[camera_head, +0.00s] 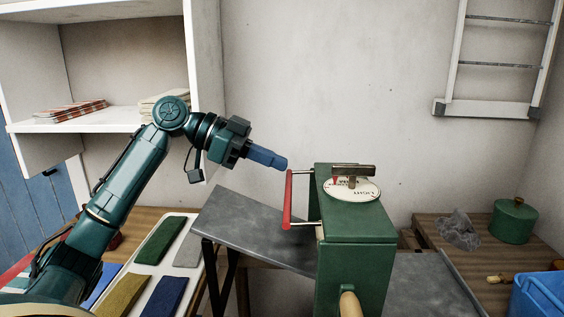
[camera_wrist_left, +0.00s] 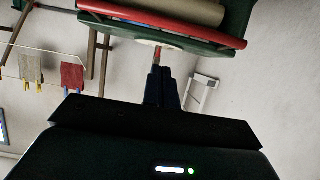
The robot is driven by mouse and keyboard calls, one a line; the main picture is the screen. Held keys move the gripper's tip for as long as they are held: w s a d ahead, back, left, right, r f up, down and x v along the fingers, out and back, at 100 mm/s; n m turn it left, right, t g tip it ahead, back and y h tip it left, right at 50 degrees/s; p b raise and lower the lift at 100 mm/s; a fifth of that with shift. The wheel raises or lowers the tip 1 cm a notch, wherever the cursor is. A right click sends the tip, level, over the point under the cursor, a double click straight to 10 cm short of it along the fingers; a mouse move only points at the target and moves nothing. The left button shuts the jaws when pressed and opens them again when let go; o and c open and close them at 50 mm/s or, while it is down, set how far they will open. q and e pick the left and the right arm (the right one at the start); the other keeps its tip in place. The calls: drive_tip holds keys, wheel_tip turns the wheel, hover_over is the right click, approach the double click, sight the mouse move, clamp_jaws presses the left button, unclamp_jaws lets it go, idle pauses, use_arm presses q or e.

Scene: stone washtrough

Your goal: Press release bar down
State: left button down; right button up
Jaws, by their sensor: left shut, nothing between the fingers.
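The release bar (camera_head: 287,198) is a red bar on thin metal arms at the left side of a green machine (camera_head: 358,228). A red bar (camera_wrist_left: 200,36) also runs along the green machine in the left wrist view. My left gripper (camera_head: 283,162) has its blue fingers shut and empty. In the head view its tips appear just above the bar's upper end; I cannot tell whether they touch it. In the left wrist view the shut fingers (camera_wrist_left: 160,80) point toward the machine. My right gripper is not in view.
The machine has a round white dial (camera_head: 352,190) on top and a wooden handle (camera_head: 350,304) in front. A tray of coloured pads (camera_head: 150,262) is at left. A blue crate (camera_head: 540,295) and green tin (camera_head: 514,222) are at right.

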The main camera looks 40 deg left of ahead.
use_arm(q)
drive_tip(key=s+a+b, duration=0.1)
drive_tip(key=s+a, duration=0.2)
drive_tip(key=a, duration=0.2)
drive_tip(key=shift+s+a+r, duration=0.25)
drive_tip(key=shift+s+r, duration=0.05)
drive_tip(key=shift+r, duration=0.05)
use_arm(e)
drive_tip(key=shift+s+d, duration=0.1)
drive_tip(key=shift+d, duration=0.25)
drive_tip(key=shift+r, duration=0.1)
